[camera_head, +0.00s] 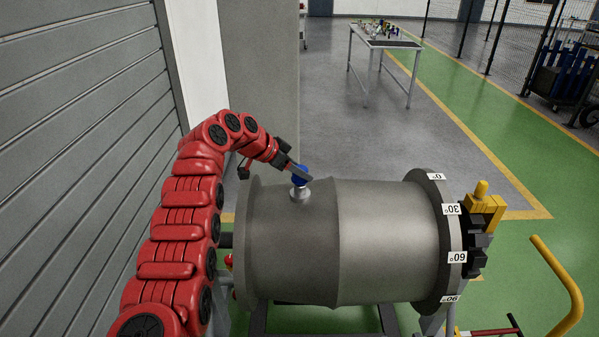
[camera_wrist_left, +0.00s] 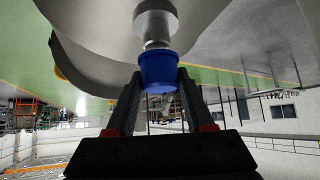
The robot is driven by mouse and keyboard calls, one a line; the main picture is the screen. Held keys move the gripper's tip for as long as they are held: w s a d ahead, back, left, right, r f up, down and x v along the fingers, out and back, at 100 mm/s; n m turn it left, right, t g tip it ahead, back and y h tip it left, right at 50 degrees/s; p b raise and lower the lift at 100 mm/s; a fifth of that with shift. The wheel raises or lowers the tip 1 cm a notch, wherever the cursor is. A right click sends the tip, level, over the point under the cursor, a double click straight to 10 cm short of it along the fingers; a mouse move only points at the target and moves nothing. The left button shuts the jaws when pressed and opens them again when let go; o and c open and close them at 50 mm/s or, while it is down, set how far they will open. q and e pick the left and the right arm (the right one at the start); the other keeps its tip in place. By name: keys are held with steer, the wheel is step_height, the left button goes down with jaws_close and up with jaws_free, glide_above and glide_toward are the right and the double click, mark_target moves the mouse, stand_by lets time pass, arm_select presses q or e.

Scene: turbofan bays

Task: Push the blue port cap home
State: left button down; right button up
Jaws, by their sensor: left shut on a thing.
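The blue port cap (camera_head: 299,174) is at the top of the short metal port (camera_head: 300,194) on the upper left of the grey engine casing (camera_head: 390,235). My left gripper (camera_head: 298,171) is shut on the cap from the left side. In the left wrist view the blue cap (camera_wrist_left: 158,70) sits between the two dark fingers of my left gripper (camera_wrist_left: 158,82), against the end of the metal port (camera_wrist_left: 156,28). How far the cap is seated on the port I cannot tell. My right gripper is not in view.
A flange with angle labels (camera_head: 452,258) and a yellow fitting (camera_head: 482,205) are at the casing's right end. A yellow rail (camera_head: 562,280) stands at the lower right. A grey pillar (camera_head: 262,90) is behind my left arm. A table (camera_head: 385,42) stands far back.

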mark_target(293, 180)
arm_select(q)
steer(key=shift+b, duration=0.45)
stand_by(1.1)
steer(key=shift+f+b, duration=1.3)
steer(key=shift+f, duration=0.85)
steer(key=shift+c, duration=1)
jaws_free()
steer(key=shift+s+a, duration=0.1)
steer(key=shift+a, duration=0.05)
steer(key=b+v, duration=0.3)
steer(key=v, duration=0.1)
steer(key=shift+a, duration=0.15)
steer(key=b+v, duration=0.3)
steer(key=v, duration=1)
steer(key=shift+d, duration=0.2)
steer(key=shift+r, duration=0.1)
